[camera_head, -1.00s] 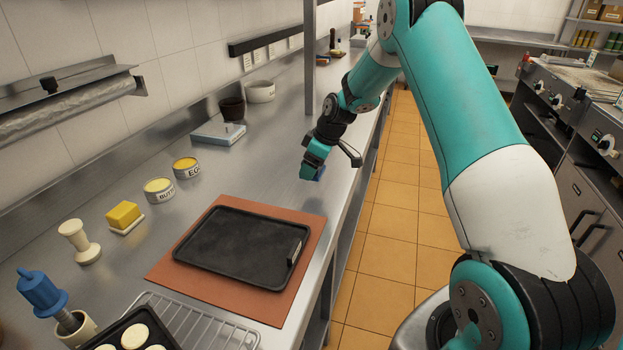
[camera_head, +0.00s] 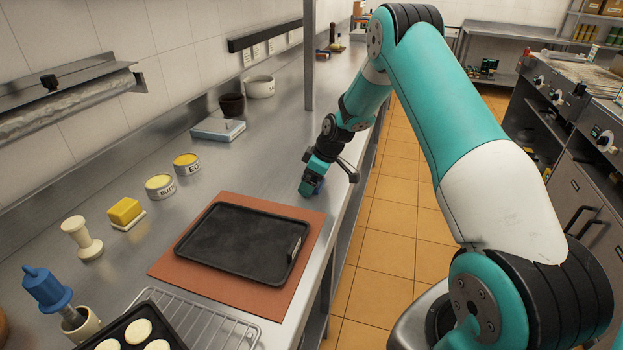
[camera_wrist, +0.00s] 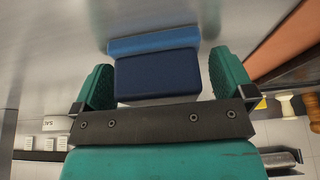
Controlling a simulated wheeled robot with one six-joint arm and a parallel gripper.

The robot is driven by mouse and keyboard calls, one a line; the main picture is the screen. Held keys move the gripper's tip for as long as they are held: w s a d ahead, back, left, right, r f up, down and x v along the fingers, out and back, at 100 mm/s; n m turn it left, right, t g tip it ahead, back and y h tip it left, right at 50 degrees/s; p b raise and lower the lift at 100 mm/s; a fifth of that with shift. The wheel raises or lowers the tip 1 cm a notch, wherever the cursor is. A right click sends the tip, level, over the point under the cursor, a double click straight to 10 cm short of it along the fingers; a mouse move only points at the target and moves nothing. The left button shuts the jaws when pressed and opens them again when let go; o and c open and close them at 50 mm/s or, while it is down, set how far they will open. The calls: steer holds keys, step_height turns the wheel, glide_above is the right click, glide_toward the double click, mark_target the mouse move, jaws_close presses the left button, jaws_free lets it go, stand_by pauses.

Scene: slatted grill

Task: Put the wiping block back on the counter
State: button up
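The wiping block (camera_wrist: 157,75) is a dark blue block with a lighter blue strip along its far side. In the wrist view it sits between the two fingers of my gripper (camera_wrist: 162,82). A narrow gap shows between it and the right finger; the left finger is very close to it. My gripper is open around it. In the head view, my gripper (camera_head: 308,188) is low over the counter (camera_head: 262,170), near its front edge. Only a bit of the blue block (camera_head: 318,186) shows beside it. Its underside is hidden, so contact with the counter is hard to tell.
A black tray (camera_head: 240,245) on a brown mat (camera_head: 190,275) lies just in front of my gripper. The counter left of my gripper is clear.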

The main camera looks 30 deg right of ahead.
steer(key=shift+r, duration=0.1)
steer(key=b+v, duration=0.2)
steer(key=v, duration=0.9)
steer(key=s+a+r, duration=0.5)
steer(key=a+r, duration=0.2)
steer(key=a, duration=0.5)
steer(key=s+a+r+g, duration=0.1)
steer(key=s+a+r, duration=0.1)
steer(key=s+a, duration=0.3)
steer(key=s+a+r+g+y, duration=0.1)
steer(key=s+a, duration=0.5)
steer(key=s, duration=0.7)
steer(key=s+a+r+g, duration=0.1)
steer(key=s+a+r, duration=0.1)
steer(key=s+a, duration=0.4)
steer(key=s, duration=0.4)
steer(key=shift+r+m+g, duration=0.3)
